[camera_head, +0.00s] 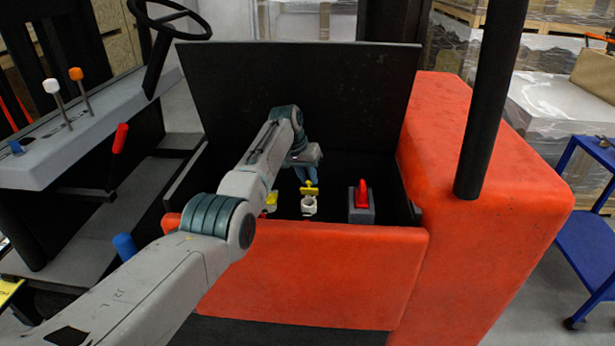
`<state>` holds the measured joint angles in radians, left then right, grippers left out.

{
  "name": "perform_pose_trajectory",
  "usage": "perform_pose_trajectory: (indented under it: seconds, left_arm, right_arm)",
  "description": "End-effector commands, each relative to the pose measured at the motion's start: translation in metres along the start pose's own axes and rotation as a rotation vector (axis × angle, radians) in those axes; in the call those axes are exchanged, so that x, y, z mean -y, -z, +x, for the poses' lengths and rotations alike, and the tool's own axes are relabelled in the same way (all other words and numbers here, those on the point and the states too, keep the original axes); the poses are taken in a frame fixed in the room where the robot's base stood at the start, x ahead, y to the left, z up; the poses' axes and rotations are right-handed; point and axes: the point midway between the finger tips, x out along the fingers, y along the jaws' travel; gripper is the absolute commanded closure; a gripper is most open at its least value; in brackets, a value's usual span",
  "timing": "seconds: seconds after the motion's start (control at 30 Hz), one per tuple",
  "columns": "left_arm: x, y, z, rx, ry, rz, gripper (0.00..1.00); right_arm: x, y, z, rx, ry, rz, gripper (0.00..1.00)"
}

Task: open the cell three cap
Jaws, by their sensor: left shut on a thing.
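My left gripper (306,180) reaches down into the open battery compartment from above. It is shut on a yellow cap (309,189). The cap is just above and behind a round white filler neck (309,207), whose opening shows. I cannot tell whether the cap still touches the neck. A second yellow cap (271,199) is to the left, partly hidden behind my left arm. No number shows on the cells, so I cannot tell from markings which is cell three. My right gripper is not in view.
A grey block with a red handle (362,193) stands to the right in the compartment. The black lid (330,90) stands open behind it. The red front panel (320,285) and the red body (490,190) bound the compartment. A steering wheel (160,35) is at upper left.

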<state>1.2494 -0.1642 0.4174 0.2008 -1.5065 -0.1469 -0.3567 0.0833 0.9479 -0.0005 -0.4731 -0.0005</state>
Motion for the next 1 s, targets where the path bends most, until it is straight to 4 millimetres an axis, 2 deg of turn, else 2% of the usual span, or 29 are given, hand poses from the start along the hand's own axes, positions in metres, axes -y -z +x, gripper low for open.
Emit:
perform_pose_trajectory:
  seconds: [0.33,0.37,0.43,0.47,0.77,0.87,1.0]
  left_arm:
    - [0.001,0.000,0.000,0.000,0.001,-0.001,1.00]
    - [0.001,0.000,0.000,0.000,0.001,-0.001,0.75]
    - [0.001,0.000,0.000,0.000,0.001,-0.001,0.62]
    - [0.001,0.000,0.000,0.000,0.001,-0.001,0.58]
    - [0.000,0.000,-0.002,0.000,0.000,0.000,0.58]
    - [0.000,0.001,-0.009,-0.003,0.001,0.000,0.58]
    - [0.001,0.001,-0.031,-0.005,0.001,0.000,0.58]
  right_arm:
    - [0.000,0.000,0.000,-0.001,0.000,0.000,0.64]
    - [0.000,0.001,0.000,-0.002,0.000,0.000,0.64]
    - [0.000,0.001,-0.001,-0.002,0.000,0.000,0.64]
    - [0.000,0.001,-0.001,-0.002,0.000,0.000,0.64]
    - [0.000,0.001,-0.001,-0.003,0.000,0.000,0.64]
    - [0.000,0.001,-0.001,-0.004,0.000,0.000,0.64]
    - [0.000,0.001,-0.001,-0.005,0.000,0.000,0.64]
